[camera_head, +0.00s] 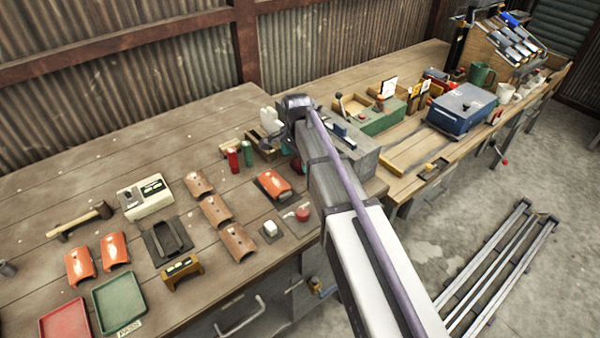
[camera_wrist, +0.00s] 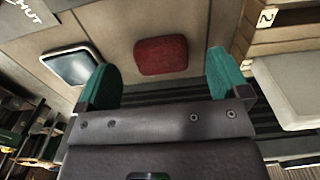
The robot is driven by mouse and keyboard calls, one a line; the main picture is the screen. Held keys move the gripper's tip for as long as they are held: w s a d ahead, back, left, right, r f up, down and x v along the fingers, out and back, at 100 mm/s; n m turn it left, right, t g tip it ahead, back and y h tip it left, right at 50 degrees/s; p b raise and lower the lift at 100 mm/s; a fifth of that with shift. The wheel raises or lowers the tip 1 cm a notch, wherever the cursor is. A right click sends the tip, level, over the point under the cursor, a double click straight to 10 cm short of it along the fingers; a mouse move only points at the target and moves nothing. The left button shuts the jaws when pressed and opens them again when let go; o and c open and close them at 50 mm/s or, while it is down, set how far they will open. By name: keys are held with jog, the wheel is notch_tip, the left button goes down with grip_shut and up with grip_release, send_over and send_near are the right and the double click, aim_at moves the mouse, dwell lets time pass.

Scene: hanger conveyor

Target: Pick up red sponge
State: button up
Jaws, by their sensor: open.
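The red sponge (camera_wrist: 162,55) shows in the wrist view as a dark red block with rounded corners, lying on a light brown surface. My gripper (camera_wrist: 161,72) is open, with teal finger pads to the left and right of the sponge. There is a visible gap between the sponge and each pad, and the jaws are empty. How far the sponge lies from the fingertips cannot be told. In the camera_head view my arm reaches over the bench and mostly hides the gripper; a bit of teal shows there. I cannot make out the sponge for sure in that view.
A wooden box (camera_wrist: 258,40) and a white block (camera_wrist: 292,88) are at the right. In the camera_head view a green box (camera_head: 376,120) and blue box (camera_head: 461,107) stand beyond my arm.

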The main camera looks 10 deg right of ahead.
aim_at(297, 164)
notch_tip(297, 164, down, 4)
jog(key=shift+r+b, duration=0.15)
jog(key=shift+b, duration=0.85)
jog(key=shift+r, duration=0.25)
jog(key=c, duration=1.1)
jog(key=shift+o, duration=0.2)
jog(key=shift+r+p, duration=0.15)
jog(key=shift+p, duration=0.25)
notch_tip(297, 164, up, 10)
jog(key=p, duration=0.9)
jog(key=shift+p, duration=0.35)
